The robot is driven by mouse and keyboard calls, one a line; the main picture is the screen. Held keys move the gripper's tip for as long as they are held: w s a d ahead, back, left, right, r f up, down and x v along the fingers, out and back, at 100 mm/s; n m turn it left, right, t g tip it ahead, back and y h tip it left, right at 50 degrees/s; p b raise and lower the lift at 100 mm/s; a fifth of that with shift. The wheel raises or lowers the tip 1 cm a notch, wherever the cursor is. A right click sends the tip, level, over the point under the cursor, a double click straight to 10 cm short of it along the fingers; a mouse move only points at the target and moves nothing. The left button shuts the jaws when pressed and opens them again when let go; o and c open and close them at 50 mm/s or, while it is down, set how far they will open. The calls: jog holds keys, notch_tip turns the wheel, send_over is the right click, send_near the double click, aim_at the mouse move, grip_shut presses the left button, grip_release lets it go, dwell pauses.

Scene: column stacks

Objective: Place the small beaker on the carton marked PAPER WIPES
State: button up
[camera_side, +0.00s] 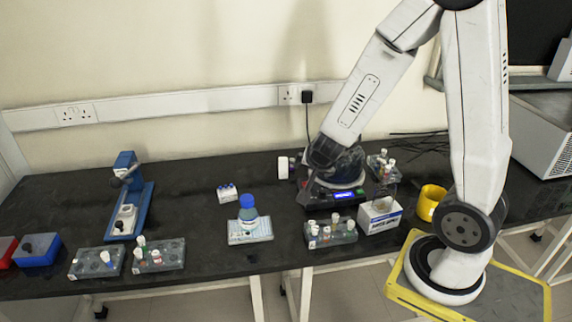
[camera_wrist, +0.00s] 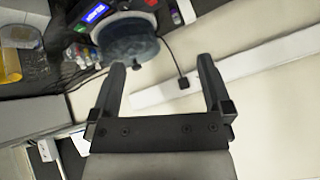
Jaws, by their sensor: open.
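The white carton (camera_side: 380,218) with blue print stands on the bench to the right of the hotplate; its lettering is too small to read. A small, clear, beaker-like vessel (camera_side: 383,196) with a brownish tint shows at the carton's top. I cannot tell whether it rests on the carton or stands just behind it. My gripper (camera_wrist: 161,66) is open with nothing between its fingers in the wrist view. In the side view it is around the hotplate's left rear, above the bench, its fingers hard to make out. It is apart from the carton.
The hotplate (camera_side: 343,195) carries a round glass vessel (camera_wrist: 130,40) close to my gripper. Vial racks (camera_side: 330,232) stand in front and behind. A yellow container (camera_side: 430,202) is right of the carton. A blue-capped bottle (camera_side: 248,212) stands left. The wall is behind.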

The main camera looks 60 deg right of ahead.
jog(key=a+n+y, duration=0.5)
jog(key=a+n, duration=0.2)
jog(key=a, duration=0.2)
jog(key=s+a+n+g, duration=0.2)
jog(key=s+a+n, duration=0.1)
jog(key=s+n, duration=0.3)
jog(key=shift+a+r+n+g+y, duration=0.2)
jog(key=shift+a+n+g+y, duration=0.1)
jog(key=shift+a+n+g, duration=0.1)
